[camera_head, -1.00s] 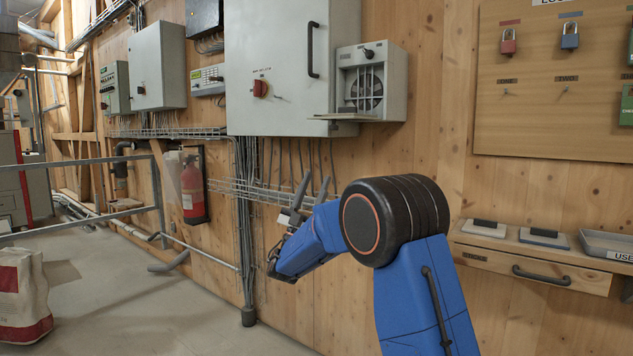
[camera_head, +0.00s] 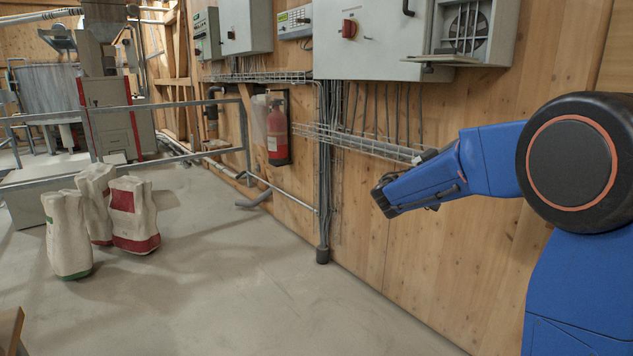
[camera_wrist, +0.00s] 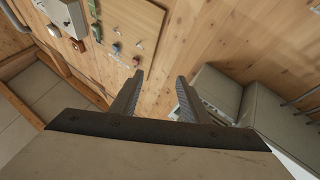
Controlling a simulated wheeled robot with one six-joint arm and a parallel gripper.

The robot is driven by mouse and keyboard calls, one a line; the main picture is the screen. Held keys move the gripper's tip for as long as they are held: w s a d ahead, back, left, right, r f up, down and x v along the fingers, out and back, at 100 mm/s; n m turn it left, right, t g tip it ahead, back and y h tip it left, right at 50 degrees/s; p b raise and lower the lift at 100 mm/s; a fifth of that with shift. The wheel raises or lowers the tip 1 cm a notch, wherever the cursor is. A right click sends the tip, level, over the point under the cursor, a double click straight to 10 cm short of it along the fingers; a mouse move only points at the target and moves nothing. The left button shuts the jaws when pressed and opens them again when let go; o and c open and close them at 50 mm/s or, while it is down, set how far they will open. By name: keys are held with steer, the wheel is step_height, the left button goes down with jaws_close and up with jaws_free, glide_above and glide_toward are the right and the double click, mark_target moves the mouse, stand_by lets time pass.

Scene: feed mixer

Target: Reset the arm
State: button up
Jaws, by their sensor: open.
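My blue arm reaches in from the right of the head view, bent at its large black joint, with its forearm pointing left in front of the wooden wall. The fingers of my gripper are hidden in the head view. In the wrist view my gripper (camera_wrist: 157,97) is open, its two dark fingers apart with nothing between them. Beyond them the wrist view shows the wooden wall and a board with locks (camera_wrist: 130,25).
A grey cabinet (camera_head: 385,35) with a red switch and a fan box (camera_head: 466,28) hang above the forearm. A fire extinguisher (camera_head: 277,133) is on the wall. Several feed sacks (camera_head: 134,214) stand at left by a railing (camera_head: 100,108). The middle floor is clear.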

steer(key=s+d+f+n+g+y, duration=0.2)
steer(key=s+d+f+n+y, duration=0.15)
steer(key=s+f+y, duration=0.6)
steer(key=s+d+f+n+g+y, duration=0.3)
steer(key=s+f, duration=0.4)
steer(key=s, duration=0.8)
steer(key=s+a+f+n+t+y, duration=0.2)
steer(key=s+a+f+n+y, duration=0.1)
steer(key=s+a+f+y, duration=0.2)
steer(key=s+a+f+n+t+y, duration=0.2)
steer(key=s+a+f+n+y, duration=0.2)
steer(key=s+a+f, duration=0.5)
steer(key=a+y, duration=0.2)
steer(key=a, duration=0.2)
steer(key=shift+a+f, duration=0.2)
steer(key=shift+a, duration=0.1)
steer(key=shift+o, duration=0.5)
